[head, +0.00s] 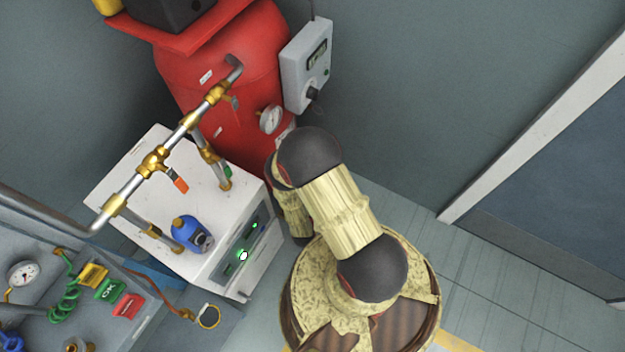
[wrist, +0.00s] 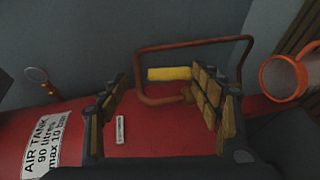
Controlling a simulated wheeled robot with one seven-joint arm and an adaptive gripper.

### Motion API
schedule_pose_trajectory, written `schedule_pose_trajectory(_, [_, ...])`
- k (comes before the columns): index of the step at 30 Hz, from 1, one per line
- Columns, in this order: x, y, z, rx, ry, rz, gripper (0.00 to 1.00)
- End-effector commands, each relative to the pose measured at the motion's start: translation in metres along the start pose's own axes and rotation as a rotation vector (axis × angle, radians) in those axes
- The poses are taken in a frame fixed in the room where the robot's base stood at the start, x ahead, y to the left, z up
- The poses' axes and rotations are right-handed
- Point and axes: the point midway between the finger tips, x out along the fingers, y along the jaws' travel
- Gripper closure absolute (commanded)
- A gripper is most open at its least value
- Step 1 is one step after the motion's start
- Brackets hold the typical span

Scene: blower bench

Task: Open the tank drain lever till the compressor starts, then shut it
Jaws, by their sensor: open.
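The red air tank (head: 222,75) stands at the back in the head view. Its surface and white "AIR TANK 90 litres max 10 bar" label show in the wrist view (wrist: 62,118). A short yellow lever (wrist: 168,73), apparently the drain lever, shows in the wrist view above the tank, within a reddish-brown bar frame (wrist: 195,42). My gripper (wrist: 165,85) is open, one finger to each side of the yellow lever's near area. I cannot tell whether either finger touches it. In the head view my arm hides the gripper and the lever.
A grey control box (head: 306,65) with a display and a pressure gauge (head: 270,119) are beside the tank. An orange-rimmed round part (wrist: 284,78) is right of my fingers. Floor near the door is clear.

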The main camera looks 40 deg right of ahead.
Motion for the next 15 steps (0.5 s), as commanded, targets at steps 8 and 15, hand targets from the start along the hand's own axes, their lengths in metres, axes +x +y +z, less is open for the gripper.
schedule_pose_trajectory(8, [-0.005, 0.041, -0.004, 0.001, 0.001, 0.011, 0.37])
schedule_pose_trajectory(15, [-0.01, 0.07, -0.007, 0.002, 0.003, 0.009, 0.37])
